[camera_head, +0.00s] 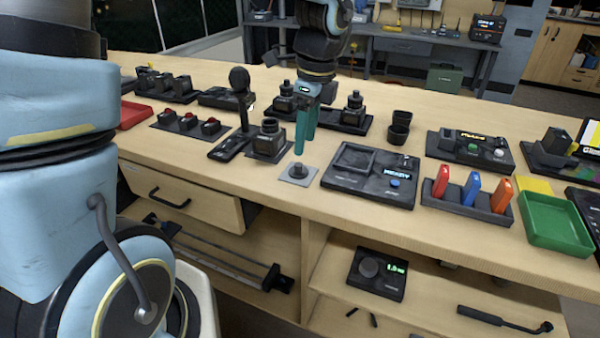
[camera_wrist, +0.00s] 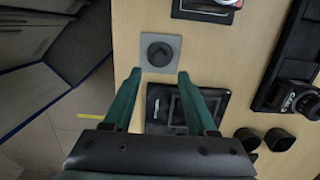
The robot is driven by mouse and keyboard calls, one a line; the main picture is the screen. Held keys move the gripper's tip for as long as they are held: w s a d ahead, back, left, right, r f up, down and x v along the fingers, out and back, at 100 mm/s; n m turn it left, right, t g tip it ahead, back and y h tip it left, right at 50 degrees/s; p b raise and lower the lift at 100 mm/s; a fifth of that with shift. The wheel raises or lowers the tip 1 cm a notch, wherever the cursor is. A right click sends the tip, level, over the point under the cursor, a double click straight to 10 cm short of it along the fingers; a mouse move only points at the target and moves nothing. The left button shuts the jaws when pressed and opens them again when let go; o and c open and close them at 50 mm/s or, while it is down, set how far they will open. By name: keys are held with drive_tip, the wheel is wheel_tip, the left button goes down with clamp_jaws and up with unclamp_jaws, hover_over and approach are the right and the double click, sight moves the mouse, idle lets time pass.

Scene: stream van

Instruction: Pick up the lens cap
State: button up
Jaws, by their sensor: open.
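A small black round piece that looks like the lens cap (camera_head: 298,169) sits on a flat grey square pad (camera_head: 287,178) near the front edge of the wooden counter. In the wrist view the lens cap (camera_wrist: 160,52) is at the top centre, on the grey pad (camera_wrist: 147,67). My gripper (camera_head: 304,147) has teal fingers pointing down and is above and just behind the pad. In the wrist view my gripper (camera_wrist: 160,73) is open, with one finger to each side below the lens cap. Nothing is between the fingers.
A dark device with a lit display (camera_head: 368,184) stands right of the pad. A drawer (camera_head: 180,195) stands out below the counter. Bare wood lies in front of the pad.

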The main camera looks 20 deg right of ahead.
sight(299, 164)
drive_tip(key=shift+w+a+f+p, duration=0.15)
drive_tip(key=shift+a+f, duration=0.05)
drive_tip(key=shift+f, duration=0.8)
drive_tip(key=shift+w+a+f+p, duration=0.15)
drive_tip(key=shift+f, duration=0.85)
drive_tip(key=shift+w+a+f+p, duration=0.15)
drive_tip(key=shift+a+f, duration=0.05)
drive_tip(key=shift+f, duration=0.8)
drive_tip(key=shift+c, duration=0.2)
clamp_jaws()
